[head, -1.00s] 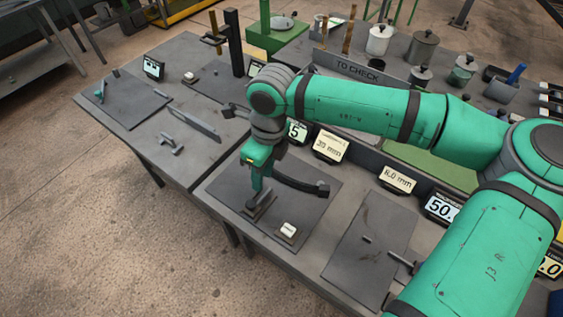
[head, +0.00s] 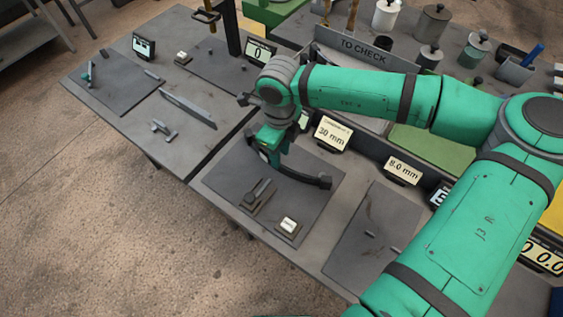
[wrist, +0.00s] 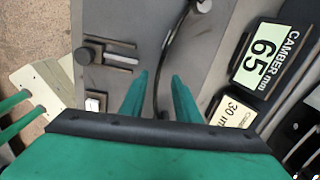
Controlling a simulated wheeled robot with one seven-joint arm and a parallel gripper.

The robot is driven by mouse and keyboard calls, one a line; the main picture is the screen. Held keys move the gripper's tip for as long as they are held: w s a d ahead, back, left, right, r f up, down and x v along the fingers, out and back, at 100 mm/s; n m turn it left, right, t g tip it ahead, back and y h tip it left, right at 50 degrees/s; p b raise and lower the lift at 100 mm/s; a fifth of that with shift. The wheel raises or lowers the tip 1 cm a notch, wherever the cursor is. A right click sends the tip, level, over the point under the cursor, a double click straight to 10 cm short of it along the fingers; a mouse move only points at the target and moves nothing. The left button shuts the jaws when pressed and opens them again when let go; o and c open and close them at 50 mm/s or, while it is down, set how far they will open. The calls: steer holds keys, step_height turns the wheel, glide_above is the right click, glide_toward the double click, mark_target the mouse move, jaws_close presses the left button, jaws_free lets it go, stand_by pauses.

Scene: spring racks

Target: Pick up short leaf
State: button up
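A dark curved leaf (head: 302,178) with a thicker block at its right end lies on the grey mat, and I take it for the short leaf. In the wrist view the curved leaf (wrist: 163,62) runs down into the gap between my fingers. My gripper (head: 270,160) is over the leaf's left part in the head view and hides that end. Its two green fingers (wrist: 160,78) are apart, with no contact on the leaf visible. Whether the fingertips are at the leaf's height I cannot tell.
A slotted block (head: 258,196) and a small white-topped block (head: 288,226) stand on the mat (head: 225,180). A long flat bar (head: 188,109) lies on the left table. Label signs, including "30 mm" (head: 333,134), line the table's back edge. The right mat (head: 365,255) holds small parts.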

steer(key=shift+a+f, duration=0.1)
steer(key=shift+f, duration=2.1)
jaws_close()
steer(key=shift+r, duration=0.1)
